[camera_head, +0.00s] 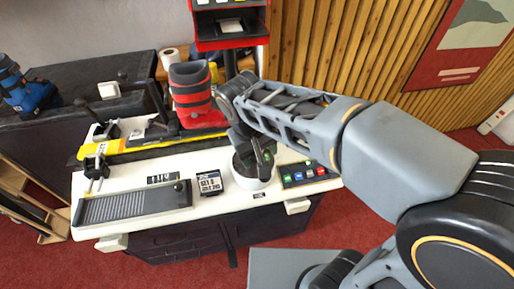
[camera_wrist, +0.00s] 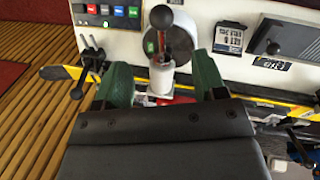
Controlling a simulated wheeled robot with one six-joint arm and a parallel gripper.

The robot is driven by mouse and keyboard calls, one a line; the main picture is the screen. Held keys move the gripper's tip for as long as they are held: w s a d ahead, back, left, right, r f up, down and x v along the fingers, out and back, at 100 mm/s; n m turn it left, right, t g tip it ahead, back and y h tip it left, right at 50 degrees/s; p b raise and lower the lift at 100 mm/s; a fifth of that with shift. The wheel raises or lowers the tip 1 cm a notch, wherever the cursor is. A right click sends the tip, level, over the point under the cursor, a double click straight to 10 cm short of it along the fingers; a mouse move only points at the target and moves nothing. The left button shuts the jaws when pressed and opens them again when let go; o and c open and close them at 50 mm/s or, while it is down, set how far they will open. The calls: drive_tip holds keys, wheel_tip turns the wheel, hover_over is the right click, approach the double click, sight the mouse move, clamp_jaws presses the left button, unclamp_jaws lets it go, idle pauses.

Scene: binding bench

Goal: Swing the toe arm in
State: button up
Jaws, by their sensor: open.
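My gripper (camera_head: 260,155) is over the front of the white bench, in front of the red ski boot (camera_head: 191,92). In the wrist view its two green fingers (camera_wrist: 160,66) are apart. A white cylindrical piece shows between them in that view (camera_wrist: 162,78); I cannot tell whether anything touches it. I cannot tell which part is the toe arm; my arm hides part of the ski.
A panel of coloured buttons (camera_head: 303,174) is right of the pot. A black label box (camera_head: 210,184) and a grey ribbed tray (camera_head: 134,204) are to its left. A red-framed stand (camera_head: 230,45) rises behind. A blue boot (camera_head: 25,88) sits at far left.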

drive_tip(key=shift+a+r, duration=0.15)
drive_tip(key=shift+r, duration=0.65)
drive_tip(key=shift+n+t+y, duration=0.3)
drive_tip(key=shift+y, duration=0.5)
drive_tip(key=d+f, duration=0.2)
drive_tip(key=f, duration=0.1)
drive_tip(key=shift+s+d, duration=0.25)
drive_tip(key=shift+s, duration=0.1)
drive_tip(key=s+d+m+t, duration=0.2)
drive_tip(key=d+m, duration=0.4)
drive_tip(key=d, duration=1)
drive_tip(key=shift+s+t, duration=0.3)
